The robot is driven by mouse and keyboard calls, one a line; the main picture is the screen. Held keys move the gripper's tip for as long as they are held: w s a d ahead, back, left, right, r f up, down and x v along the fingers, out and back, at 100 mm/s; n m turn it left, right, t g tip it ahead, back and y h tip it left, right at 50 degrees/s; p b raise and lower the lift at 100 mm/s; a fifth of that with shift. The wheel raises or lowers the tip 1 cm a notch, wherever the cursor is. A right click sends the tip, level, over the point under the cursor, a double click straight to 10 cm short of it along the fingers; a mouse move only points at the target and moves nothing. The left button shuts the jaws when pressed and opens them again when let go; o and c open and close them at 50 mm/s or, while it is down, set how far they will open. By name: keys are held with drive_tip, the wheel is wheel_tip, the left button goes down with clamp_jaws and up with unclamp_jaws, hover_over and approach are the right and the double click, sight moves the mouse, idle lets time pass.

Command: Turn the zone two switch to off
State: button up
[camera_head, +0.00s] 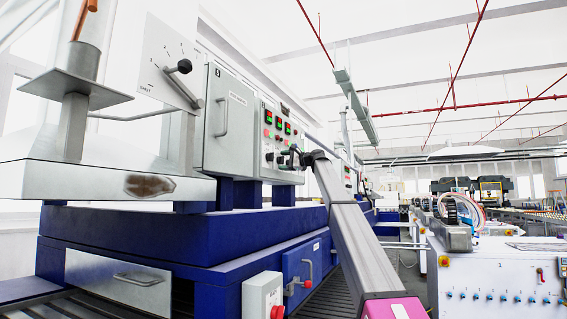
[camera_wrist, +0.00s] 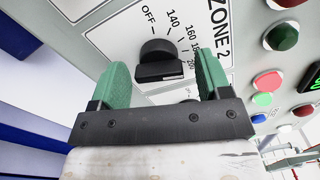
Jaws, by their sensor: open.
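The zone two switch (camera_wrist: 158,62) is a black rotary knob with a raised grip bar, on a white plate marked "ZONE 2". Its scale runs from OFF at the upper left through 140 and 160 to about 200 at the right. The bar lies nearly level in the wrist view, its right end near the high numbers. My gripper (camera_wrist: 162,73) is open, with one green fingertip on each side of the knob; I cannot tell if either touches it. In the head view my gripper (camera_head: 297,158) is small, at the control panel, and hides the knob.
The grey control panel (camera_head: 268,131) carries red and green buttons and displays. Red and green buttons (camera_wrist: 267,81) sit right of the knob in the wrist view. A cabinet door with a handle (camera_head: 222,117) stands left of the panel. A blue machine base (camera_head: 190,232) runs below.

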drive_tip(key=shift+a, duration=0.2)
drive_tip(key=c, duration=0.9)
drive_tip(key=shift+c, duration=0.2)
drive_tip(key=shift+n, duration=0.3)
drive_tip(key=n, duration=0.3)
drive_tip(key=shift+n, duration=0.3)
drive_tip(key=n, duration=0.4)
drive_tip(key=shift+r, duration=0.1)
drive_tip(key=n, duration=0.5)
drive_tip(key=shift+r, duration=0.1)
drive_tip(key=n, duration=0.4)
drive_tip(key=shift+s+n, duration=0.15)
drive_tip(key=shift+n, duration=0.15)
